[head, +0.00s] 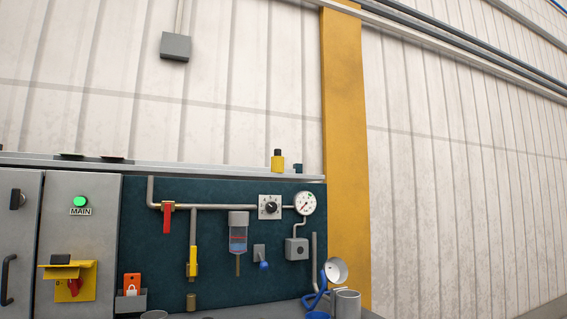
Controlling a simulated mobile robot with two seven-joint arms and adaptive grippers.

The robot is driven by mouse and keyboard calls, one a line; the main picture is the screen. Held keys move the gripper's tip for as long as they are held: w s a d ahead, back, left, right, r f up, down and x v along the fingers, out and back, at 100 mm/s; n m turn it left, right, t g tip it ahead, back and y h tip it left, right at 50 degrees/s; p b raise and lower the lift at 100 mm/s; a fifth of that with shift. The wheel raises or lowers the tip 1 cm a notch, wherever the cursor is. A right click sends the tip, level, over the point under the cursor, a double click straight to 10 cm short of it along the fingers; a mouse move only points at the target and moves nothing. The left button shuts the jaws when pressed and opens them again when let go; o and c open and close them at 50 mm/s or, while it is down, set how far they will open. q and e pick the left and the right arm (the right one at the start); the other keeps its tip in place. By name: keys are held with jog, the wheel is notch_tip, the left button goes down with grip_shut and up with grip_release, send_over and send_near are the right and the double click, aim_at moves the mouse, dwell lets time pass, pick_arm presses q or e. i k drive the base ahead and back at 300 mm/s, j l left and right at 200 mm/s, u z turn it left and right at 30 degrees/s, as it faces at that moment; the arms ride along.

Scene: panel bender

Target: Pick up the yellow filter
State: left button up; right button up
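A small yellow cylinder with a dark top (278,162) stands upright on the ledge above the dark teal panel; it looks like the yellow filter, though no label can be read. A second yellow part (192,262) hangs on a vertical pipe on the panel, above a small brass-coloured piece. Neither of my grippers is in the head view.
The ledge (220,173) also holds a small dark teal piece (298,168) right of the yellow cylinder. The panel carries a red-handled valve (168,218), a clear bowl (238,235) and a gauge (305,203). Grey cups (347,304) stand at the bottom edge.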

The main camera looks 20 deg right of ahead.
aim_at(278, 161)
jog(key=i+l+z, duration=0.2)
jog(key=l, duration=0.3)
jog(key=i+l+z, duration=0.2)
jog(key=l, duration=0.25)
jog(key=i+l+z, duration=0.2)
jog(key=i+l, duration=0.1)
jog(key=l, duration=0.1)
